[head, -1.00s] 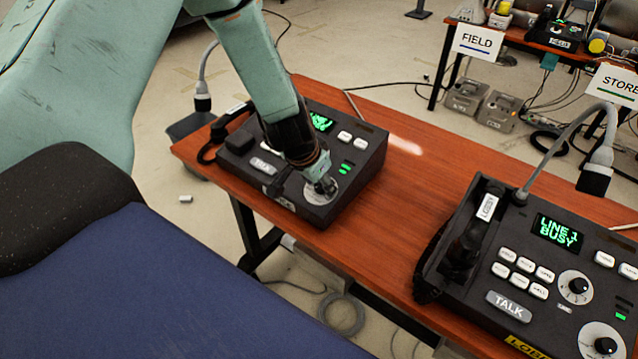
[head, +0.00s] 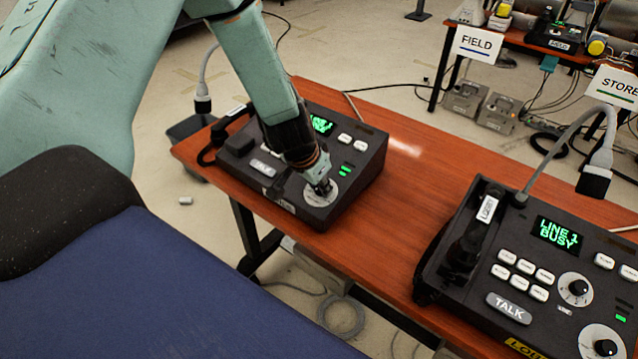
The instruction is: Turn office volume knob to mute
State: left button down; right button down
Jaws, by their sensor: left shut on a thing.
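The left paging phone (head: 352,185) is a black desk unit with a green screen, white buttons, two green lights and a handset on its left. My left gripper (head: 322,188) is lowered onto its round white dial (head: 309,195) near the front right corner. The gripper is shut on the dial's knob, which its fingers mostly hide. The knob's pointer and the marks around it cannot be read. My left wrist covers part of the phone's buttons. My right gripper does not show.
A second paging phone (head: 541,290), its screen reading LINE 1 BUSY, stands at the right with two knobs. The wooden table (head: 410,195) is bare between the phones. FIELD (head: 478,43) and STORE (head: 617,86) signs stand behind.

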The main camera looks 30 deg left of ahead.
pick_arm(q)
jog(key=shift+s+n, duration=0.1)
jog(key=shift+n, duration=0.4)
jog(key=n+p, duration=0.2)
jog(key=n, duration=0.2)
jog(key=shift+y+p, duration=0.3)
jog(key=shift+p, duration=0.1)
jog(key=n+p, duration=0.2)
jog(key=n, duration=0.1)
jog(key=shift+n+g, duration=0.4)
jog(key=n+p, duration=0.4)
jog(key=shift+r+y, duration=0.1)
jog(key=shift+y, duration=0.2)
jog(key=shift+n+g+p, duration=0.4)
jog(key=shift+n+p, duration=0.95)
jog(key=shift+n, duration=0.35)
jog(key=shift+f, duration=0.2)
jog(key=c, duration=1.1)
grip_release()
jog(key=shift+r, duration=0.1)
